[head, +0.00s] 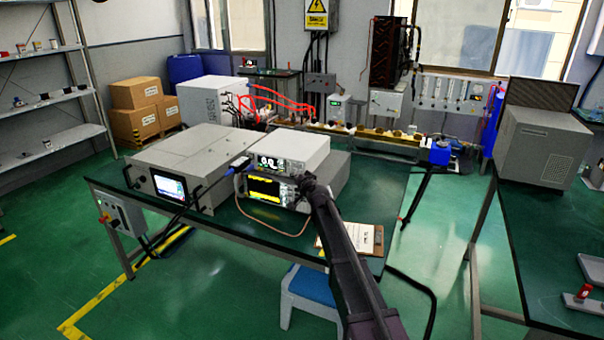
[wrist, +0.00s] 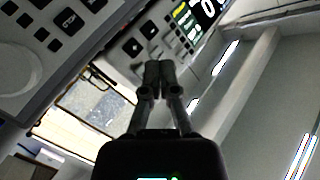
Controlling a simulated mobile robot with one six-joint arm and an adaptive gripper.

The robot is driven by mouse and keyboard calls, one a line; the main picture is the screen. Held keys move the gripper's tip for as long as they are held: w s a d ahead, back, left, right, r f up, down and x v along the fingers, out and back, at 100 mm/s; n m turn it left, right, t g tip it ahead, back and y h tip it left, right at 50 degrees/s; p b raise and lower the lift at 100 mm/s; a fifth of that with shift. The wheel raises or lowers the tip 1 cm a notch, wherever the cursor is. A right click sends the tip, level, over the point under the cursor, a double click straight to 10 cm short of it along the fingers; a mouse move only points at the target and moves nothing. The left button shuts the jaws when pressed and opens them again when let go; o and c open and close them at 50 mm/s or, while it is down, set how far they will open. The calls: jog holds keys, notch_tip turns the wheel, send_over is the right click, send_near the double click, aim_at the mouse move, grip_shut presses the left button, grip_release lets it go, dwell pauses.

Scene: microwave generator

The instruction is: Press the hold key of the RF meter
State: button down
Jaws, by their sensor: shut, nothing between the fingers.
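The instrument with the digit display, which looks like the RF meter (head: 293,147), is a pale box on top of the stack on the table. Its front panel (wrist: 125,60) shows tilted in the wrist view, with dark keys and the lit display (wrist: 205,10) at the upper right. My gripper (wrist: 157,73) is shut and empty, its fingertips in front of the panel close to the small keys. I cannot tell whether they touch it, and they cover part of the panel. In the head view my gripper (head: 309,183) is at the stack's right front.
A yellow-screened instrument (head: 268,189) is directly below the meter; keys and a round knob (wrist: 15,65) show at left in the wrist view. A larger grey unit (head: 187,160) with a screen stands left. A clipboard (head: 362,238) lies at the table's front right. A blue stool (head: 308,290) stands in front.

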jog(key=shift+w, duration=0.2)
dwell(0.7)
jog(key=shift+w+d, duration=0.15)
jog(key=shift+w, duration=0.1)
jog(key=shift+w+d, duration=0.15)
jog(key=shift+w, duration=0.25)
dwell(1.0)
jog(key=shift+s, duration=0.1)
jog(key=shift+s+a, duration=0.25)
jog(key=shift+s, duration=0.45)
dwell(0.4)
jog(key=shift+s+a, duration=0.3)
jog(key=shift+s, duration=0.5)
jog(key=shift+s+a, duration=0.25)
jog(key=shift+s, duration=0.5)
jog(key=shift+s+a, duration=0.3)
jog(key=shift+s, duration=0.5)
